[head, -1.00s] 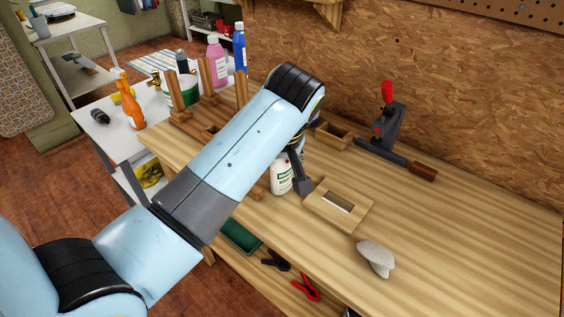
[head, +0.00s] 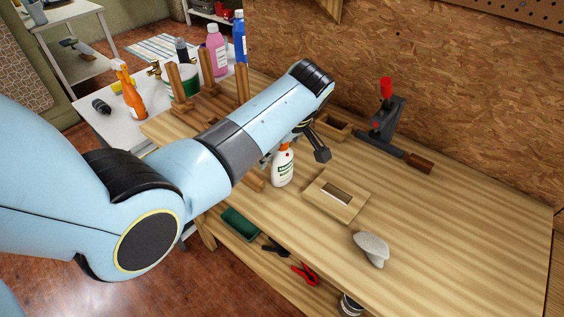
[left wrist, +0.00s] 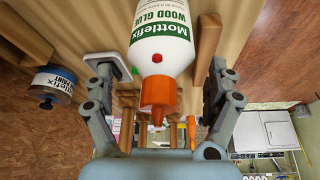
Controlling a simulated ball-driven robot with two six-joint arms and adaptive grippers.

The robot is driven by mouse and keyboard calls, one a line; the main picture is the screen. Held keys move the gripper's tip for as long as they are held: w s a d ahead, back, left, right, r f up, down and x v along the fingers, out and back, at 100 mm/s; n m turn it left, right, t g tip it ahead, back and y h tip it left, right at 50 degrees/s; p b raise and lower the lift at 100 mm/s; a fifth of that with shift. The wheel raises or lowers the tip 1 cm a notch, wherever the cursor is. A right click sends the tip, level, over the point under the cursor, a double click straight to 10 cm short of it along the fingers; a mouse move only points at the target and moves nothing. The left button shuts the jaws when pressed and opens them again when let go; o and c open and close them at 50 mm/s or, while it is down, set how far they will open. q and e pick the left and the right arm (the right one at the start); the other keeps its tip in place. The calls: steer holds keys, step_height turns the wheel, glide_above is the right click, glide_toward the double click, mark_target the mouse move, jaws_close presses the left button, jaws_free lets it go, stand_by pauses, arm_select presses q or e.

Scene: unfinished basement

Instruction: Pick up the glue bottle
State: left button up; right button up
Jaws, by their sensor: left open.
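The glue bottle (head: 282,170) is white with a green-lettered label and an orange cap. It stands upright on the wooden workbench (head: 440,220), just left of a wooden block with a slot (head: 336,195). My left gripper (head: 293,155) is open beside the top of the bottle; my arm hides part of it. In the left wrist view the bottle (left wrist: 163,45) appears between the spread fingers of the gripper (left wrist: 160,72), with its orange nozzle pointing toward the palm. A gap shows on each side and the fingers are not closed on it.
A clamp-like tool with red knobs (head: 388,120) and a grey stone-like piece (head: 371,248) lie on the bench. A wooden rack with posts (head: 207,70) stands left behind my arm. The bench's right side is clear. A tin (left wrist: 55,85) shows in the left wrist view.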

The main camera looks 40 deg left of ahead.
arm_select(q)
steer(key=shift+a+f, duration=0.2)
steer(key=shift+f, duration=0.25)
steer(key=shift+c, duration=0.5)
steer(key=c, duration=1.3)
steer(key=shift+c, duration=1.1)
steer(key=shift+w, duration=0.1)
steer(key=shift+r, duration=0.15)
